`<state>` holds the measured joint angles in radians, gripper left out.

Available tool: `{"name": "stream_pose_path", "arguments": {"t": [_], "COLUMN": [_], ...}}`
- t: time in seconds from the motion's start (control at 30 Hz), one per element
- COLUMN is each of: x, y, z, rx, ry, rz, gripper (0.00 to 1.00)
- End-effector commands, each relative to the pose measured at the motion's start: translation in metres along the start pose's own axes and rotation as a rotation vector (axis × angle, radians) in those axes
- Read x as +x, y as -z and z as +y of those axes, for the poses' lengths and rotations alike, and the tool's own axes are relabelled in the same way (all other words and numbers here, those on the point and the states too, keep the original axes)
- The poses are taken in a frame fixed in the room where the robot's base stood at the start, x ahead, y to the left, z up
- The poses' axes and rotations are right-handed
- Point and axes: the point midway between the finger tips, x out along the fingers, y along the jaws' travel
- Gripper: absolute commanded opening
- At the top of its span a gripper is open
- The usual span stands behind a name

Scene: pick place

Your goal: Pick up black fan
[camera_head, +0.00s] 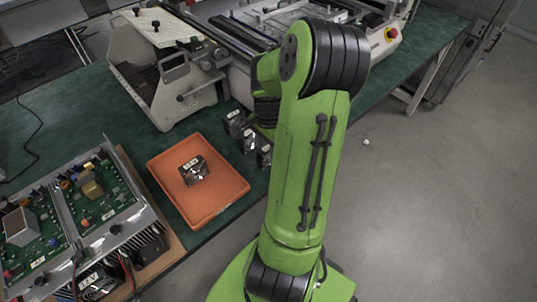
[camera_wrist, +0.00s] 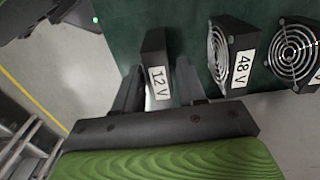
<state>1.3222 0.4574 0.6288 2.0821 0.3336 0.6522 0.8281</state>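In the wrist view, a black fan labelled 12 V (camera_wrist: 155,48) stands on edge on the green table. My gripper (camera_wrist: 158,66) is open around it, with one finger on each side. A gap shows between the fan and the right finger; contact on the left is hard to tell. A 48 V fan (camera_wrist: 232,48) and another fan (camera_wrist: 294,48) stand to the right. In the head view, small fans (camera_head: 235,122) stand beside my arm, which hides my fingers. One more black fan (camera_head: 194,171) lies in the orange tray (camera_head: 160,164).
A grey machine frame (camera_head: 165,95) stands behind the tray. Circuit board units (camera_head: 100,195) stand at the lower left, with a boxed fan beneath. Larger equipment (camera_head: 250,70) lies behind my arm.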

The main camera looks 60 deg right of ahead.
Motion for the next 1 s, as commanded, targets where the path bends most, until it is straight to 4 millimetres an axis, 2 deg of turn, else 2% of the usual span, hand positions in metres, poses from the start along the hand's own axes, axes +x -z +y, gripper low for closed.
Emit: {"name": "stream_pose_path", "arguments": {"t": [0.03,0.23,0.5,0.57,0.8,0.9,1.0], "x": [0.0,0.0,-0.004,-0.012,-0.074,-0.092,-0.102], "y": [0.0,0.0,0.0,0.0,0.001,0.0,0.0], "z": [0.0,0.0,0.0,0.0,-0.001,-0.001,0.0], "rx": [0.0,0.0,0.0,0.0,0.0,-0.001,0.0], "ry": [0.0,0.0,0.001,0.001,0.002,0.002,0.0], "rz": [0.0,0.0,0.001,0.001,0.004,0.002,0.0], "gripper": [0.32,0.01,0.0,0.0,0.0,0.0,0.0]}}
